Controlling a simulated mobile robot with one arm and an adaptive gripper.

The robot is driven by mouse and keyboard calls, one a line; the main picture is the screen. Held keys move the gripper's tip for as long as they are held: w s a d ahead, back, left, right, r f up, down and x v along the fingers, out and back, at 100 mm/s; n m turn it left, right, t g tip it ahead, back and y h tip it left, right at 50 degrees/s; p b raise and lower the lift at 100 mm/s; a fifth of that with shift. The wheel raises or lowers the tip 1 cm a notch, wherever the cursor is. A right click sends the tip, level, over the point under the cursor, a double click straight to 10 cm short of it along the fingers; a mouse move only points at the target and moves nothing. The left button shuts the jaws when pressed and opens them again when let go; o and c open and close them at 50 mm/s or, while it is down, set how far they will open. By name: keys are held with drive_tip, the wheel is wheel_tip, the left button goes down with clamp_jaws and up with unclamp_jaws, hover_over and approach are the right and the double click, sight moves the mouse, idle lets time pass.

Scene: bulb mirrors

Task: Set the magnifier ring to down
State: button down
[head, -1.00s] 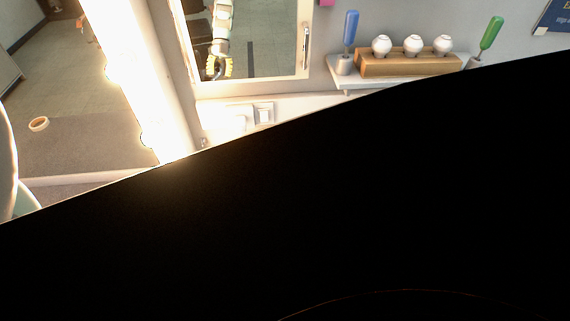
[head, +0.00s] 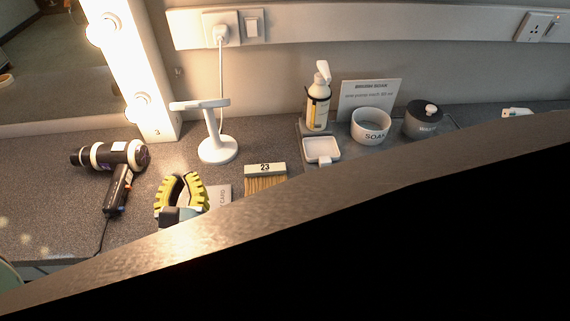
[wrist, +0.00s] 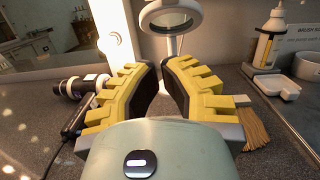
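The white magnifier stands on the grey counter. Its round base (head: 218,149) and slim post carry a ring (head: 200,104), seen nearly edge-on and close to level in the head view. In the wrist view the ring (wrist: 170,27) shows as a white-rimmed ellipse beyond my fingertips, cut by the top edge. My gripper (head: 181,178) has yellow ribbed fingers and is in front of the stand, to the lower left of its base. In the wrist view my gripper (wrist: 160,68) is partly open, with a narrow empty gap between the fingers. It does not touch the magnifier.
A hair dryer (head: 113,156) lies left, beside the lit mirror frame. A brush marked 23 (head: 265,170) lies right of my gripper. A pump bottle (head: 318,106), white dish (head: 321,150), soap bowl (head: 370,127) and dark lidded pot (head: 422,120) stand further right.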

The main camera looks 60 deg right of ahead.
sight(186, 105)
drive_tip(key=shift+m+h, duration=0.3)
drive_tip(key=shift+m, duration=0.1)
drive_tip(key=shift+s+r+p+x, duration=0.15)
drive_tip(key=shift+r+p+x, duration=0.3)
drive_tip(key=shift+p+x, duration=1.2)
drive_tip(key=shift+s+r+p+x, duration=0.15)
drive_tip(key=shift+r+p+x, duration=0.45)
drive_tip(key=shift+x, duration=2)
drive_tip(key=shift+s+r+p+x, duration=0.15)
drive_tip(key=shift+r+p+x, duration=0.1)
drive_tip(key=shift+p+x, duration=1.5)
drive_tip(key=shift+w+d+b, duration=0.2)
drive_tip(key=shift+d+b, duration=0.15)
drive_tip(key=shift+b, duration=0.05)
drive_tip(key=shift+w+d+r+g+p, duration=0.2)
drive_tip(key=shift+r+g+p, duration=0.05)
drive_tip(key=shift+r+p, duration=0.3)
drive_tip(key=shift+w+d+r+g+p, duration=0.15)
drive_tip(key=shift+d+r+g+p, duration=0.1)
drive_tip(key=shift+r+p, duration=0.35)
drive_tip(key=shift+f, duration=0.25)
drive_tip(key=shift+a+f, duration=0.1)
drive_tip(key=shift+f, duration=0.05)
